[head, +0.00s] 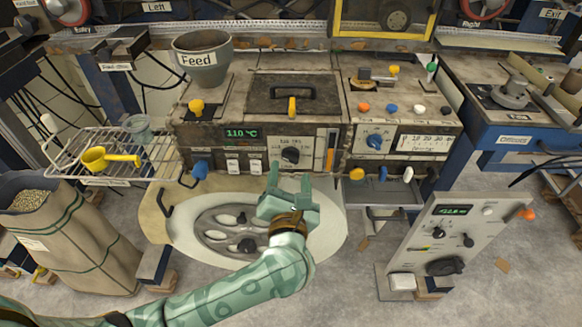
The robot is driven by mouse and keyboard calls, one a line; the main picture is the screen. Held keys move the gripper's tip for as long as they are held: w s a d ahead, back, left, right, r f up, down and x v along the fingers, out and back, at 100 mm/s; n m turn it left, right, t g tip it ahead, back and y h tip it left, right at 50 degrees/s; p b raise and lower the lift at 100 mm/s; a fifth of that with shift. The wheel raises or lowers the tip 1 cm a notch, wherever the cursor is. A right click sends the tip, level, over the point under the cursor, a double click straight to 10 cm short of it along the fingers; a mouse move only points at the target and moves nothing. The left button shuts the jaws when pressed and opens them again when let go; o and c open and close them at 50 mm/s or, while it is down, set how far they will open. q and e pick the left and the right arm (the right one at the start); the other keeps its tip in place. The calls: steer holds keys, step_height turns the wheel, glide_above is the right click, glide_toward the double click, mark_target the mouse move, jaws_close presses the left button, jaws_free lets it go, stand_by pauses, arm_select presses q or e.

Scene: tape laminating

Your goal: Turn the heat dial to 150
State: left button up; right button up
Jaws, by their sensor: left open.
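The heat dial (290,155) is a black knob on the front panel of the middle machine, with a scale printed around it. A green display (242,133) to its left reads 110 °C. My left gripper (289,181) is open and empty, with its fingers pointing up toward the panel just below the dial. The fingertips appear close to the dial, but I cannot tell the exact gap. My right gripper is not in view.
White switches (244,167) sit left of the dial, and an orange gauge (331,150) is to its right. A blue knob (376,141) is on the right-hand panel. A large spoked wheel (232,232) lies below.

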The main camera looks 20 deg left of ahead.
mark_target(291, 160)
arm_select(q)
steer(key=shift+x, duration=1.65)
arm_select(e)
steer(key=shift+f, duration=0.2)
arm_select(q)
steer(key=c, duration=1)
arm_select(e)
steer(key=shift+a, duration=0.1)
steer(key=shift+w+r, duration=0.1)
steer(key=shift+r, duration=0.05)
